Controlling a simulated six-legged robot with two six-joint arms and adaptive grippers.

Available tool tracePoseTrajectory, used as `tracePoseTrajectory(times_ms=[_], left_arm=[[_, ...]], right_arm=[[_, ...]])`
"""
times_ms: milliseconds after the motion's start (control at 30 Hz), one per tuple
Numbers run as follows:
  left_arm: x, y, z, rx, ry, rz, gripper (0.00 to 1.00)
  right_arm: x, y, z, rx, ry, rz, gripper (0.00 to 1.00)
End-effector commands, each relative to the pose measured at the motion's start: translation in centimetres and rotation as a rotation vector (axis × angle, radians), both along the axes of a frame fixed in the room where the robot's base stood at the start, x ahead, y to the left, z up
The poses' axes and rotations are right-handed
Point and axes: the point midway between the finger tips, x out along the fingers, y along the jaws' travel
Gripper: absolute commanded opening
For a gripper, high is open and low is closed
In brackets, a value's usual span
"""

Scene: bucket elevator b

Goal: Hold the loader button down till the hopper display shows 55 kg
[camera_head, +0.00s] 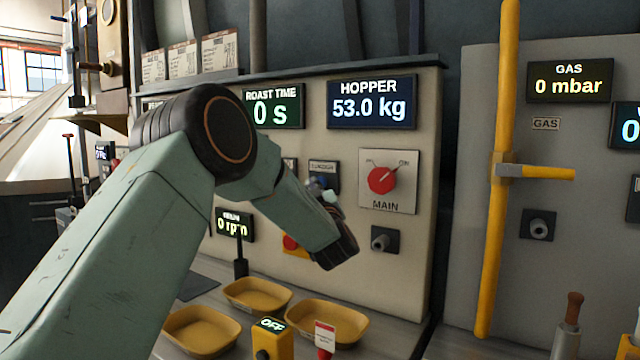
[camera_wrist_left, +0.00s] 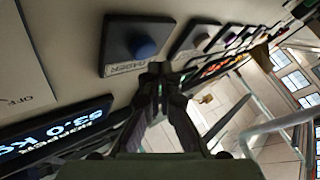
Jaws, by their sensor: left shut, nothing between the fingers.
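The hopper display (camera_head: 372,103) reads 53.0 kg; it also shows upside down in the left wrist view (camera_wrist_left: 55,137). The loader button (camera_wrist_left: 145,47) is a blue cap on a dark plate, with its label upside down in the wrist view. In the head view the loader plate (camera_head: 324,167) is partly hidden behind my left arm. My left gripper (camera_wrist_left: 160,72) is shut and empty. Its tips show beside the label edge of the plate, with the blue cap uncovered; I cannot tell how far they are from the panel. My right gripper is in neither view.
A red MAIN switch (camera_head: 382,179) sits right of the loader plate, with a dark knob (camera_head: 381,240) below it. Yellow trays (camera_head: 345,335) lie on the counter below. A yellow gas pipe (camera_head: 499,250) stands at the right. The roast time display (camera_head: 270,112) reads 0 s.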

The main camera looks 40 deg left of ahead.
Motion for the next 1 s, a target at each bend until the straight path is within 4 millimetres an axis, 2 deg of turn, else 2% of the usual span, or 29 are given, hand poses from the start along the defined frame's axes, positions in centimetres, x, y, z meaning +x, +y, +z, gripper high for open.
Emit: tracePoseTrajectory(times_ms=[567, 1000], left_arm=[[0.05, 0.01, 0.00, 0.000, 0.000, 0.000, 0.00], [0.89, 0.06, 0.01, 0.000, 0.000, 0.000, 0.00]], right_arm=[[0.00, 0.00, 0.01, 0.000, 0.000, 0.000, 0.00], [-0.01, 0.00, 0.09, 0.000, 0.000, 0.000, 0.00]])
